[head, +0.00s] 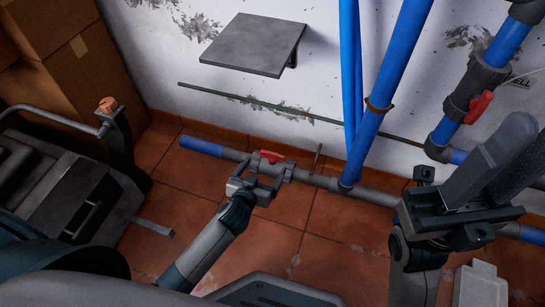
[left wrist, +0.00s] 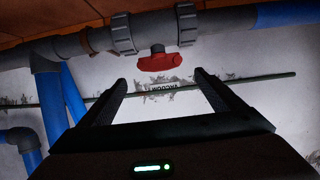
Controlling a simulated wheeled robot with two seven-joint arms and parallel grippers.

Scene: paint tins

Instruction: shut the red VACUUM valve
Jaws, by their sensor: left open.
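A red valve handle (head: 270,156) sits on the grey valve body of a low pipe along the foot of the wall. In the left wrist view the red handle (left wrist: 159,62) lies roughly along the pipe, with its stem reaching to the pipe. My left gripper (head: 262,177) is open and empty, just in front of the valve. In the left wrist view its fingers (left wrist: 160,84) stand either side of the handle, apart from it. My right gripper (head: 524,140) is raised at the right, its opening unclear.
Another red handle (head: 480,106) is on a blue pipe at the right, by a label ending in "ELL". Blue vertical pipes (head: 390,80) stand right of the low valve. A grey shelf (head: 254,44) juts from the wall. Cardboard boxes (head: 85,70) stand left.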

